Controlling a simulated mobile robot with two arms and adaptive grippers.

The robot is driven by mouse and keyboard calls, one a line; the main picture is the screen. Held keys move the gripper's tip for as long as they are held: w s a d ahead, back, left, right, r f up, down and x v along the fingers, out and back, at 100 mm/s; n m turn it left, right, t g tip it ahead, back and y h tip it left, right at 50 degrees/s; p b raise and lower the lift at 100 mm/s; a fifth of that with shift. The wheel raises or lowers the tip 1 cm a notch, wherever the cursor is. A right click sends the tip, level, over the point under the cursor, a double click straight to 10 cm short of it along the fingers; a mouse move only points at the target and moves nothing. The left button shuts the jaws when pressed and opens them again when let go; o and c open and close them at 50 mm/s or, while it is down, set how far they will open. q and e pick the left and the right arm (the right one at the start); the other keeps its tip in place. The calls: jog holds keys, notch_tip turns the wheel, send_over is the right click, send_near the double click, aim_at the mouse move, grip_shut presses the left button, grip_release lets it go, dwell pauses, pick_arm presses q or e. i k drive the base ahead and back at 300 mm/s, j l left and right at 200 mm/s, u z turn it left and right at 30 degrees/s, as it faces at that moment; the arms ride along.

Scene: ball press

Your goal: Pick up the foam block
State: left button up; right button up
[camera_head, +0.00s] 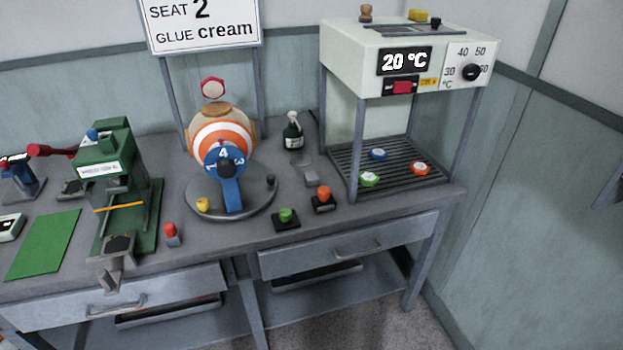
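I cannot make out a foam block for certain. A small light grey block (311,178) lies on the bench between the dark green bottle and the orange button; I cannot tell whether it is foam. Nothing touches it. Neither of my grippers shows in the head view.
The grey bench (185,245) carries a green press (103,165), a ball (228,132) on a round stand, a dark green bottle (293,134), an orange button (324,197), a green button (286,217) and a heater unit (343,65) over a slatted rack. A green mat (43,244) lies left.

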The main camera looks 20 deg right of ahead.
aim_at(312, 179)
jog(key=i+l, duration=0.25)
jog(key=l, duration=0.15)
jog(key=i+l, duration=0.55)
jog(key=l, duration=0.25)
